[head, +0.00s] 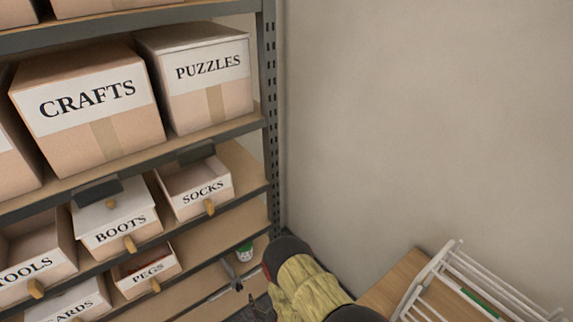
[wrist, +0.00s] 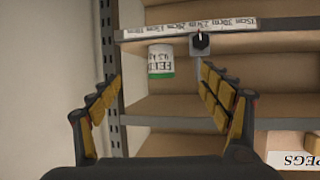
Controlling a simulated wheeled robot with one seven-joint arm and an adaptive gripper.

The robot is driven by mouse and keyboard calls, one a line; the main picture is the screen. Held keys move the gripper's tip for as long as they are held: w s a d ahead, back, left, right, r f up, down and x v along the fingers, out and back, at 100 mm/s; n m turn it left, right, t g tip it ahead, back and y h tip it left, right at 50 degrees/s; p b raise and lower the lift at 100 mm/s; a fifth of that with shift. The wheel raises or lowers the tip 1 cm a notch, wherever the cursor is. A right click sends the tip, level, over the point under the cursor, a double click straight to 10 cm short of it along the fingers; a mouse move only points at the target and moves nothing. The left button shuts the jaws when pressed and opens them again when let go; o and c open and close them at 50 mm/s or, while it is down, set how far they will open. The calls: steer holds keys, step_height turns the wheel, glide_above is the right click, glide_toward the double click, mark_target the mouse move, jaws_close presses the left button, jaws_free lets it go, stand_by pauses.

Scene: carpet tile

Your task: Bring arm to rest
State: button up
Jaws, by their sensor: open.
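My gripper (wrist: 158,88) is open in the wrist view, with its yellow-padded fingers spread apart and nothing between their tips. A white can with a green end (wrist: 160,61) shows beyond the fingers, apart from them, by a shelf edge. In the head view my gripper (head: 240,284) is low, in front of the lower shelves, with the can (head: 244,252) just behind it. My yellow and black arm hides part of the lower right of the rack.
A shelving rack holds labelled boxes, including CRAFTS (head: 85,105), PUZZLES (head: 195,75), and open bins SOCKS (head: 195,187) and PEGS (head: 146,272). A bare wall (head: 430,110) stands to the right. A white wire rack (head: 480,285) on a wooden surface (head: 392,284) is close to my arm.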

steer(key=s+d+f+g+h, duration=0.2)
steer(key=s+d+f+g, duration=0.25)
steer(key=s+f, duration=0.45)
steer(key=s+d+g+h, duration=0.2)
steer(key=s+g, duration=0.1)
steer(key=g, duration=0.1)
steer(key=s+d+r+m, duration=0.1)
steer(key=s+d+r, duration=0.3)
steer(key=r, duration=1.7)
steer(key=s+d+r+m+t+h, duration=0.1)
steer(key=s+d+r, duration=0.4)
steer(key=r, duration=1.6)
steer(key=s+d+r+m+h, duration=0.1)
steer(key=s+d+r+m, duration=0.2)
steer(key=d+r, duration=0.8)
step_height(320, 180, up, 10)
steer(key=shift+s+f+t, duration=0.1)
steer(key=shift+s+t, duration=0.25)
steer(key=shift+s, duration=0.3)
